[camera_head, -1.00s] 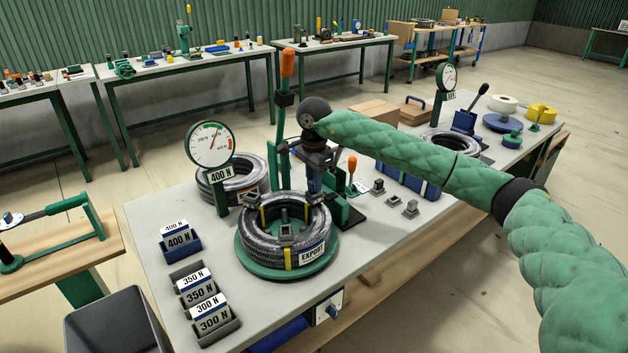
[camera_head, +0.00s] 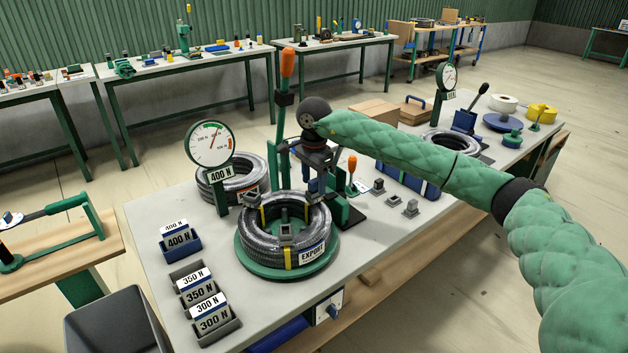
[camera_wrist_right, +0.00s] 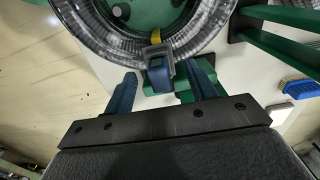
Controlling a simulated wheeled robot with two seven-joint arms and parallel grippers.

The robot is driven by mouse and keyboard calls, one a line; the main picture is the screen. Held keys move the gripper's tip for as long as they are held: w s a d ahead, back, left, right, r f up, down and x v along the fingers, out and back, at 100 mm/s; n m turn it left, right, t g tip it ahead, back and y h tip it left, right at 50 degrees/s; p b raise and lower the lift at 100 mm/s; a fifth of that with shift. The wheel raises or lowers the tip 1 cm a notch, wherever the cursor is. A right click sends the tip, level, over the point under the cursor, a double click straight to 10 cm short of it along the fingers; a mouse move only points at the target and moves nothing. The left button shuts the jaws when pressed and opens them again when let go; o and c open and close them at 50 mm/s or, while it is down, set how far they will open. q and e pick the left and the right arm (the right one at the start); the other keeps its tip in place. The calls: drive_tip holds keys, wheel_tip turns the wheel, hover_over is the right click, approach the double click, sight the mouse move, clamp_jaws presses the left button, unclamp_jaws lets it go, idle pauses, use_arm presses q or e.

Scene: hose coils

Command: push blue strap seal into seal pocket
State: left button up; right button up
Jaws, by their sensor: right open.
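A black hose coil (camera_head: 262,232) with yellow straps and an EXPORT label lies on a green round base (camera_head: 290,272). My right gripper (camera_head: 316,188) is over the coil's far right side, its fingers partly hidden. In the right wrist view the gripper (camera_wrist_right: 162,88) is open, with its two blue fingers apart. A blue strap seal (camera_wrist_right: 159,76) shows between them, apart from both fingers. It meets a grey buckle-like piece (camera_wrist_right: 155,53) on the yellow strap at the coil's outer edge. How deep it sits, and which part is the pocket, I cannot tell. My left gripper is out of view.
A gauge (camera_head: 209,145) marked 400 N stands behind the coil. A green post with an orange handle (camera_head: 287,64) rises close to my right gripper. Several small grey blocks (camera_head: 393,200) lie to the right. Label trays (camera_head: 215,325) line the left edge.

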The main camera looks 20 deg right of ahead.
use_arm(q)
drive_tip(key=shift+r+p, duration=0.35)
use_arm(e)
drive_tip(key=shift+r, duration=2.3)
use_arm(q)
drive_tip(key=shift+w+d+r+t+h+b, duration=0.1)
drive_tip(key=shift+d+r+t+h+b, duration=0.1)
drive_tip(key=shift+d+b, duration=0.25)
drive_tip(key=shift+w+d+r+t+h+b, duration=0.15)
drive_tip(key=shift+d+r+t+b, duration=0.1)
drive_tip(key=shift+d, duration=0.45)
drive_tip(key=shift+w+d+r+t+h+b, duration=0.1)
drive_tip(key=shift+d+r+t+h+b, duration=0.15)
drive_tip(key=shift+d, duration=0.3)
use_arm(e)
wheel_tip(320, 180, up, 8)
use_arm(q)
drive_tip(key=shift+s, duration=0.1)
use_arm(e)
drive_tip(key=shift+f, duration=0.15)
